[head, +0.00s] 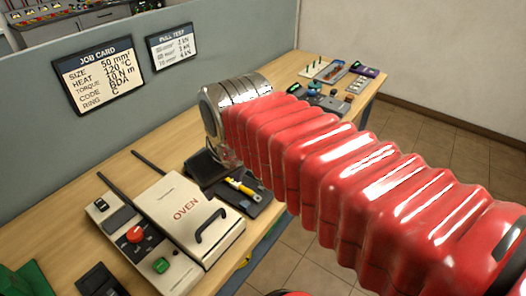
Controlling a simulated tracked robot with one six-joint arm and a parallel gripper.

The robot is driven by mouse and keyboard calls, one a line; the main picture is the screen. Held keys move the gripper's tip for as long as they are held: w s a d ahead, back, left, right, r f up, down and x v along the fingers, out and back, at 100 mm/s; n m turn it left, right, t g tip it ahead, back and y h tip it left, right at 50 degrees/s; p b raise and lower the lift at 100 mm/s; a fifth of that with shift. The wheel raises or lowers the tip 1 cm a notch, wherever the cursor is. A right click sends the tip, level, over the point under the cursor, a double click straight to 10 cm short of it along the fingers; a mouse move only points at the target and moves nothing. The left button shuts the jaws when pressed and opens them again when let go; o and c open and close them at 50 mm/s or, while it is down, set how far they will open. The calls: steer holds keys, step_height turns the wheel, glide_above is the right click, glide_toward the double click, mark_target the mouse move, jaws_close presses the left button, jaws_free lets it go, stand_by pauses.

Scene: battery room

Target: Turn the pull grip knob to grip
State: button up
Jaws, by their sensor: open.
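I cannot pick out the pull grip knob for certain; my arm hides part of the bench. A sign headed PULL TEST (171,46) hangs on the grey partition. Small dark and green items (318,97) on the far bench, just past my arm, are too small to identify. A red knob (134,234) sits on the control box beside the oven (180,213). My gripper (207,170) shows only in part, as a dark shape below the silver wrist, above the bench behind the oven. It appears empty; its fingertips are not clear and it is apart from any knob I can identify.
A black tray (257,207) with a yellow-handled tool lies beside the oven. A green button (161,266) is on the control box. A JOB CARD sign (98,75) hangs on the partition. Several small items stand at the bench's far end. Tiled floor (455,150) lies right.

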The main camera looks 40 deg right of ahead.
steer(key=w+d+r+n+g, duration=0.1)
steer(key=w+d+n+g, duration=0.15)
steer(key=w+d, duration=0.85)
steer(key=w+d+f+n+g, duration=0.2)
steer(key=w+d+f, duration=0.3)
steer(key=w+d, duration=0.3)
steer(key=d+n, duration=0.1)
steer(key=d, duration=0.3)
steer(key=shift+w, duration=0.15)
step_height(320, 180, down, 14)
steer(key=shift+r, duration=0.15)
steer(key=shift+c, duration=0.6)
steer(key=c, duration=0.9)
